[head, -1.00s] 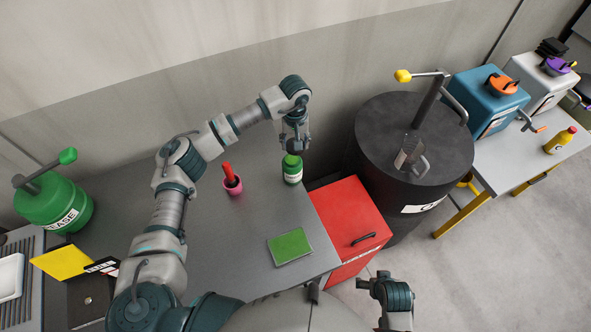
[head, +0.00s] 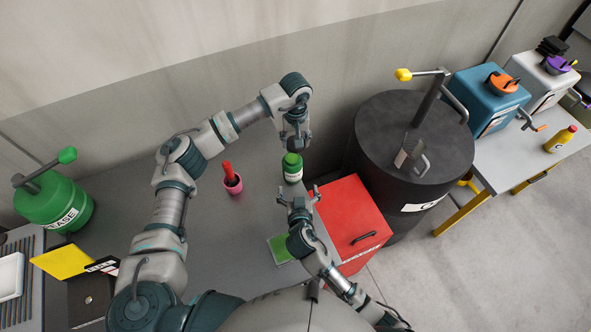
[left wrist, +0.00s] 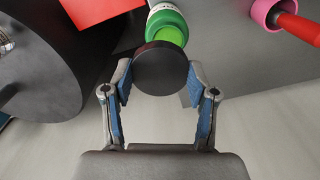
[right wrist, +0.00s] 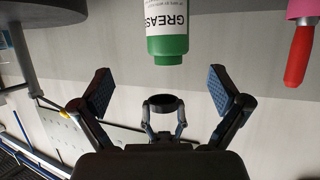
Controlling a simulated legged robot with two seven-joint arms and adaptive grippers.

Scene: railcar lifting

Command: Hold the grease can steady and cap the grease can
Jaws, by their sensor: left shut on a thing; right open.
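The grease can (head: 292,175) is green with a white label and stands upright on the grey table. It also shows in the left wrist view (left wrist: 167,22) and, with its label, in the right wrist view (right wrist: 167,45). The cap is apart from the can in the right wrist view (right wrist: 165,98). My right gripper (head: 298,192) is open and empty on the can's near side, its fingers (right wrist: 158,90) not touching it.
A pink cup (head: 233,187) with a red handle stands left of the can. A green pad (head: 277,250) lies on the table, partly behind my right arm. A red cabinet (head: 352,222) and a black drum (head: 385,130) stand to the right. The table between cup and can is clear.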

